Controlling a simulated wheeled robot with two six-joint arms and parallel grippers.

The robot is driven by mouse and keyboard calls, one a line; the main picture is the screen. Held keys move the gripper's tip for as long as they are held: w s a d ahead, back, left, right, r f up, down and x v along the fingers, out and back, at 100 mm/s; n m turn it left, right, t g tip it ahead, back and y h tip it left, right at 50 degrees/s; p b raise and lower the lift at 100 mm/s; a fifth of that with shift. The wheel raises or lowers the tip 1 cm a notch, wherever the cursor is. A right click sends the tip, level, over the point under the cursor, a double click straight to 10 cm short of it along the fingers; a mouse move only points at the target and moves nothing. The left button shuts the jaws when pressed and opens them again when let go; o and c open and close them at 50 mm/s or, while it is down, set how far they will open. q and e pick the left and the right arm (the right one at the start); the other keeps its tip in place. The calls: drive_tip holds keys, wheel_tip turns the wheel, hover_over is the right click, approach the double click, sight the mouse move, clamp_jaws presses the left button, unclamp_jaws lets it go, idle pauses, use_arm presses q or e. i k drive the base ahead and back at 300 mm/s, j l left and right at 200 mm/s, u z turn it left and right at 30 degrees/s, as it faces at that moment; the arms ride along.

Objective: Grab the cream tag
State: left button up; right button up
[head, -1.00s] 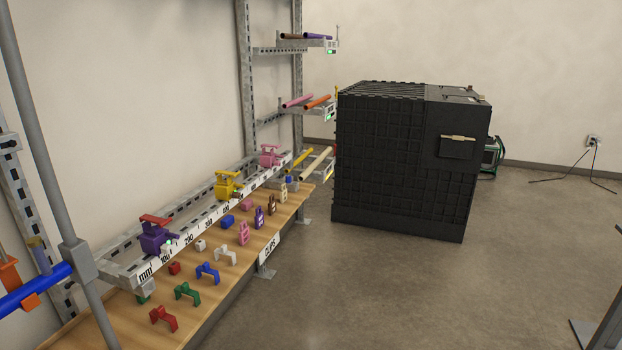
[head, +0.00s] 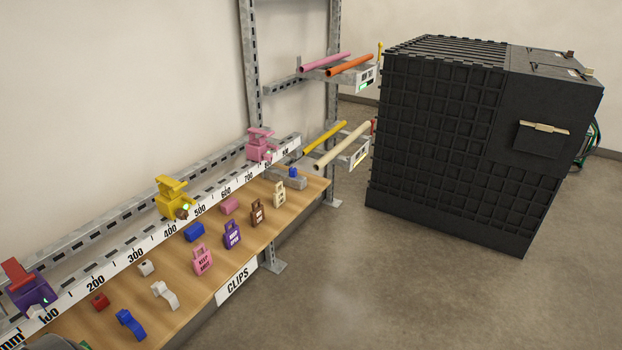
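The cream tag (head: 279,194) stands on the wooden shelf (head: 205,285) under the ruler rail, near its far right end. It is a small padlock-shaped tag with dark markings too small to read. A brown tag (head: 257,213) is beside it on the near side, then a purple tag (head: 232,235) and a pink tag (head: 203,260) in the same row.
The ruler rail (head: 135,249) with yellow (head: 173,198) and pink (head: 261,145) clamps runs behind the tags. A cream pipe (head: 342,145) sticks out above the shelf's far end. Floor between is clear.

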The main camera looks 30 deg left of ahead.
sight(279, 196)
drive_tip(key=i+u, duration=0.2)
drive_tip(key=i, duration=0.25)
drive_tip(key=i+l+u, duration=0.15)
drive_tip(key=i, duration=0.25)
drive_tip(key=i+l+u, duration=0.2)
drive_tip(key=i, duration=0.2)
drive_tip(key=i+l+u, duration=0.2)
drive_tip(key=i, duration=0.2)
